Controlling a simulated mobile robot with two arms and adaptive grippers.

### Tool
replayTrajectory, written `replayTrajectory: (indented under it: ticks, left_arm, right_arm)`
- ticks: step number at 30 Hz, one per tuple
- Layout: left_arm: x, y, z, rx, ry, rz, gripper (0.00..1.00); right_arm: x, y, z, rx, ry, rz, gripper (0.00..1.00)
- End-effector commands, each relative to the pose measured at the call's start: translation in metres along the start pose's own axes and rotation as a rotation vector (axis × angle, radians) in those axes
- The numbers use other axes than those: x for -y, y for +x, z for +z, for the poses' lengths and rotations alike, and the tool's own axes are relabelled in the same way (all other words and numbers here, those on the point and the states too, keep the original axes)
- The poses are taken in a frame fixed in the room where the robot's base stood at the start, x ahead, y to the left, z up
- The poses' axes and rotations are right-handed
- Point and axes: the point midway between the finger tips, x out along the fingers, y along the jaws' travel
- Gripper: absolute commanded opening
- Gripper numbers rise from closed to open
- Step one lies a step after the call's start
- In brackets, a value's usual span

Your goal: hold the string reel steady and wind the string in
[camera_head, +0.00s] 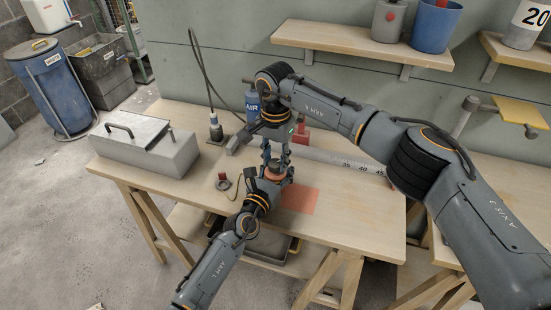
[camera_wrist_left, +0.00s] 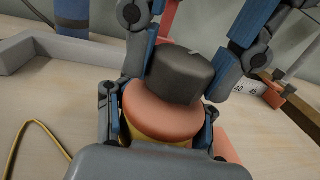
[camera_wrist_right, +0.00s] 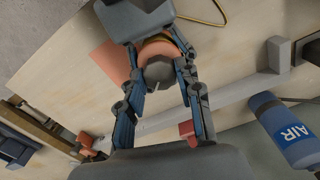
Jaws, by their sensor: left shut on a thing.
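The string reel has an orange-red flange (camera_wrist_left: 160,108) with a dark round knob (camera_wrist_left: 181,76) on top. It stands on the table; in the head view the reel (camera_head: 268,169) is partly hidden between the grippers. My left gripper (camera_head: 270,178) is shut on the reel low down, one finger on each side. My right gripper (camera_head: 275,158) points down from above. Its fingers stand apart on either side of the knob (camera_wrist_right: 158,71), with little gap. A yellow string (camera_wrist_left: 38,125) lies in a loose curve on the table, left of the reel in the left wrist view.
A dark piece with a red top (camera_head: 223,182) sits left of the reel. An orange mat (camera_head: 302,200) lies right of it. Behind are a grey numbered rail (camera_head: 335,159) and a blue AIR bottle (camera_head: 252,103). A grey toolbox (camera_head: 146,145) stands at the table's left.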

Motion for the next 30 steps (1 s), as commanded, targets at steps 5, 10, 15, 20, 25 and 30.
replayTrajectory:
  ticks: [5, 10, 15, 20, 25, 30]
  left_arm:
    - [0.0002, -0.0001, -0.0003, -0.001, 0.000, -0.001, 0.00]
    - [0.0002, -0.0001, -0.0003, -0.001, 0.000, 0.000, 0.00]
    - [0.0002, -0.0001, -0.0003, -0.001, 0.000, 0.000, 0.00]
    - [0.0002, -0.0001, -0.0004, -0.001, 0.000, 0.000, 0.00]
    - [0.0002, -0.0001, -0.0004, -0.001, 0.000, 0.000, 0.00]
    - [0.0001, -0.0001, -0.0004, -0.001, 0.000, 0.000, 0.00]
  right_arm:
    - [0.0000, 0.0001, 0.0001, 0.000, 0.000, 0.000, 0.03]
    - [-0.0001, 0.0000, 0.0000, 0.000, 0.014, 0.001, 0.03]
    - [-0.0001, -0.0002, -0.0001, -0.001, 0.073, 0.000, 0.03]
    - [-0.0005, 0.0001, 0.0001, 0.000, 0.176, 0.002, 0.03]
    - [-0.0005, -0.0001, 0.0001, 0.000, 0.326, 0.001, 0.03]
    - [-0.0003, -0.0004, 0.0000, -0.001, 0.488, 0.000, 0.03]
